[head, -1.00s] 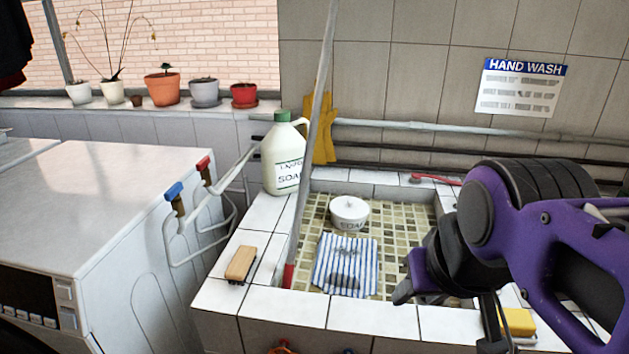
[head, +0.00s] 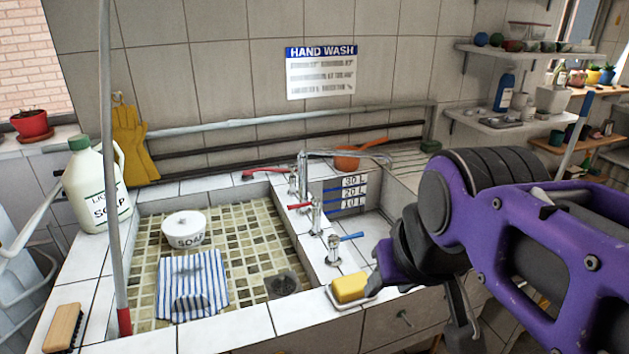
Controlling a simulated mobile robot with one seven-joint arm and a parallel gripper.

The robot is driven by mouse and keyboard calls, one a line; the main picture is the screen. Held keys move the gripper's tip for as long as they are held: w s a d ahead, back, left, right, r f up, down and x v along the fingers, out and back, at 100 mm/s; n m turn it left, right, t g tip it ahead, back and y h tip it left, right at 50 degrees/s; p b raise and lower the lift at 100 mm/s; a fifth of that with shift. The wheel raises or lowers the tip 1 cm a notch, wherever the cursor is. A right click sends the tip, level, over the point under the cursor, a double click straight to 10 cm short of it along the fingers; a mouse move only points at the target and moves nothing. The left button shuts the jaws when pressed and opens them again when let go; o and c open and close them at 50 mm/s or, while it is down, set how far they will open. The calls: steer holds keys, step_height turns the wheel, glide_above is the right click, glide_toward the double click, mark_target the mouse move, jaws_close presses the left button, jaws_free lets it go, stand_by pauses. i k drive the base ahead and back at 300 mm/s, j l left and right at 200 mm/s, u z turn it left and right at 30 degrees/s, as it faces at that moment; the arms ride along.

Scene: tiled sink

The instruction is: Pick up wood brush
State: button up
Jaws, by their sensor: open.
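The wood brush (head: 64,326) lies on the white tiled left rim of the sink, at the lower left of the head view. It has a light brown wooden back and dark bristles beneath. My gripper (head: 420,304) is at the right, over the front right part of the sink counter, far from the brush. It is open, and I see nothing between its fingers.
A soap jug (head: 97,187) stands behind the brush. A grey pole (head: 109,170) rises beside the left rim. The basin holds a white soap bowl (head: 185,229) and striped cloth (head: 193,286). Taps (head: 315,214) and a yellow sponge (head: 351,287) are nearer my gripper.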

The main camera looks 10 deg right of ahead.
mark_target(61, 335)
steer(key=u, duration=1.35)
